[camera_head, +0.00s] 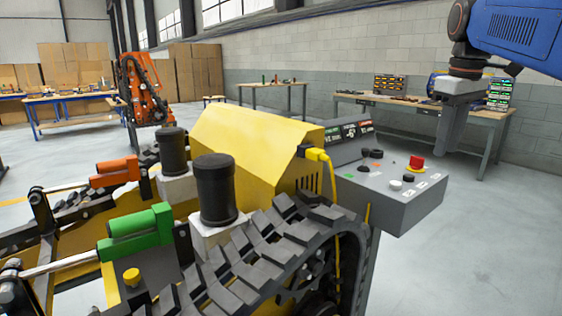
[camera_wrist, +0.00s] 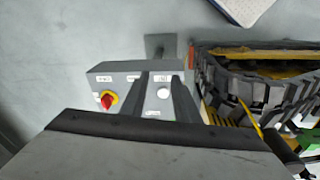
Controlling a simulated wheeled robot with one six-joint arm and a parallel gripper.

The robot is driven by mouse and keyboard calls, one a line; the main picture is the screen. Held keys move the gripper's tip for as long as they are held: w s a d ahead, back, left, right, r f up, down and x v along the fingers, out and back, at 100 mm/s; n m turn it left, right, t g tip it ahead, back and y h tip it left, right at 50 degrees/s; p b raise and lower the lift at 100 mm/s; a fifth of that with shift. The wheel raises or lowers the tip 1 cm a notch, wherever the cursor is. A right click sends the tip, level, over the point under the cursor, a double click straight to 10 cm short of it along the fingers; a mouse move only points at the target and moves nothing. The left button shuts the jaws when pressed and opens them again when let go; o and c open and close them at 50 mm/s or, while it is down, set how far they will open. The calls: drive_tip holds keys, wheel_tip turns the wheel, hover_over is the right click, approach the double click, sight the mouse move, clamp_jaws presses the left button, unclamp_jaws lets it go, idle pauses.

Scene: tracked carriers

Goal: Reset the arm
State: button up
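My gripper (camera_head: 452,150) hangs from the blue arm at the upper right, its fingers pointing down. In the wrist view its two dark fingers (camera_wrist: 161,78) stand apart with nothing held between them. The grey control box (camera_head: 392,207) is below and to the left of the gripper in the head view. It carries a red emergency knob (camera_head: 416,163) on a yellow base and a white button (camera_head: 395,185). In the wrist view the red knob (camera_wrist: 108,99) is left of the fingers and the white button (camera_wrist: 163,93) shows between them.
The yellow tracked carrier (camera_head: 245,150) with black tracks (camera_head: 255,245) fills the middle and left foreground. A yellow plug (camera_head: 317,154) and cable join the box side. A workbench (camera_head: 420,108) stands behind my gripper. An orange machine (camera_head: 143,90) stands farther back. Floor at right is clear.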

drive_tip(key=s+a+f+m+t, duration=0.1)
drive_tip(key=s+a+f, duration=0.2)
drive_tip(key=s+f, duration=0.4)
drive_tip(key=s+a+f+m+t, duration=0.1)
drive_tip(key=s+a+f+m, duration=0.1)
drive_tip(key=s+f, duration=0.6)
drive_tip(key=s+a+f+m+t, duration=0.1)
drive_tip(key=s+a+f, duration=0.3)
drive_tip(key=f, duration=1.1)
drive_tip(key=s+m, duration=0.1)
drive_tip(key=s, duration=0.2)
drive_tip(key=shift+s+f, duration=0.25)
drive_tip(key=shift+f, duration=0.05)
drive_tip(key=shift+a, duration=0.2)
